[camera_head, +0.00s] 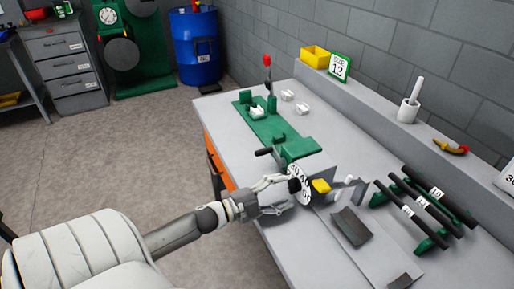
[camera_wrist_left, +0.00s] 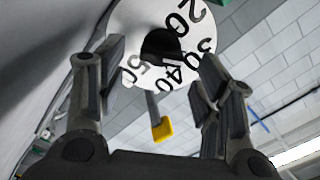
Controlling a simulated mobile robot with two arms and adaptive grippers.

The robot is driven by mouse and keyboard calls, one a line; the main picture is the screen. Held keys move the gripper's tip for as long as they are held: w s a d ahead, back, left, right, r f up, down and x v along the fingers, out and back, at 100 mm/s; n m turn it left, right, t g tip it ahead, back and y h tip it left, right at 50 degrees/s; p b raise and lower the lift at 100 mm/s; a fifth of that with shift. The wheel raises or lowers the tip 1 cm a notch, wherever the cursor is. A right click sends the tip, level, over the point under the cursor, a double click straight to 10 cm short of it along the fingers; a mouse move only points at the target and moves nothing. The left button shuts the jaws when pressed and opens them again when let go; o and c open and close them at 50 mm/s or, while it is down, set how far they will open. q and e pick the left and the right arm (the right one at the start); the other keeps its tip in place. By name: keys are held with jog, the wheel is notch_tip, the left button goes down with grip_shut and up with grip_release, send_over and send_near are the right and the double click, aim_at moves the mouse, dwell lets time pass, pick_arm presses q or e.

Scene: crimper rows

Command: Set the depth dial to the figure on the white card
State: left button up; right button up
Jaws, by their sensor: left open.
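The depth dial (camera_head: 304,192) is a white disc with black figures on the near side of the green machine on the bench. In the left wrist view the dial (camera_wrist_left: 190,68) shows 20, 30, 40 and 50 around a dark central knob (camera_wrist_left: 162,46). My left gripper (camera_head: 287,190) is open right at the dial, its fingers on either side of the knob in the wrist view; contact cannot be told. A white card (camera_head: 508,180) at the right edge is cut off; its figure starts with 3. My right gripper is not in view.
A yellow piece (camera_head: 320,186) sits just right of the dial. Black-handled tools (camera_head: 425,205) lie on a green rack to the right. A green-framed card reading 13 (camera_head: 339,66), a yellow bin (camera_head: 314,56) and a white pot (camera_head: 409,110) stand on the back ledge.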

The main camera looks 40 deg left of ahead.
pick_arm(q)
jog(key=v, duration=0.9)
jog(key=shift+s, duration=0.25)
